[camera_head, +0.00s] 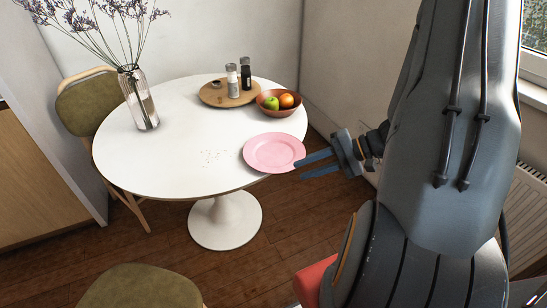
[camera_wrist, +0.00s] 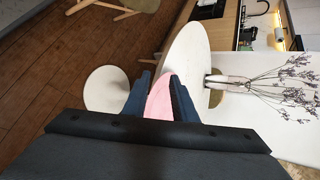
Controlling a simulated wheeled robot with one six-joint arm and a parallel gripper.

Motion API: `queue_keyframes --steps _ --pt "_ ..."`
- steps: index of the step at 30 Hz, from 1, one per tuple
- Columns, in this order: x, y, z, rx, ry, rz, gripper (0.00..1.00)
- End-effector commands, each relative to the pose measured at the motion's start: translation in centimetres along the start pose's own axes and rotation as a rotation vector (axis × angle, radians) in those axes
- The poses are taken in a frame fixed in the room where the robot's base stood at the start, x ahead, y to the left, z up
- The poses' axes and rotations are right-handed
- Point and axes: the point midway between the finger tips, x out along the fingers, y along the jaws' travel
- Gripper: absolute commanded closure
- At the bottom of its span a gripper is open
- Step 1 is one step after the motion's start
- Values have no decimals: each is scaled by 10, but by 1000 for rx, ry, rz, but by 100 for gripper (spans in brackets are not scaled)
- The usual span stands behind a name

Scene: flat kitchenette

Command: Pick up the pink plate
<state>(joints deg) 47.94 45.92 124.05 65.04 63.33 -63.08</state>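The pink plate (camera_head: 273,152) lies flat near the right front edge of the white round table (camera_head: 170,165). My gripper (camera_head: 299,170) is at the plate's right rim, with its two blue fingers apart and pointing left. In the wrist view, part of the pink plate (camera_wrist: 160,98) shows between the open fingers of my gripper (camera_wrist: 160,80). I cannot tell whether either finger touches the rim.
A brown bowl (camera_head: 284,109) with fruit stands behind the plate. A round wooden board (camera_head: 212,98) bears shakers and a small jar. A glass vase (camera_head: 139,100) with dried flowers stands at the left. Chairs (camera_head: 90,104) flank the table. The front left tabletop is mostly clear.

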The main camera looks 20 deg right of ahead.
Motion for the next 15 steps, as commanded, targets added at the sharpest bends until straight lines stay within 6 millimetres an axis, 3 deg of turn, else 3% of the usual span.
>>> queue_keyframes --steps 3,6,10,15 --pt "-15 21 -35 15 118 -125 75" --pt "-25 29 -52 12 184 -183 75" --pt "-26 32 -60 7 217 -210 75" --pt "-9 27 -64 6 217 -211 75"
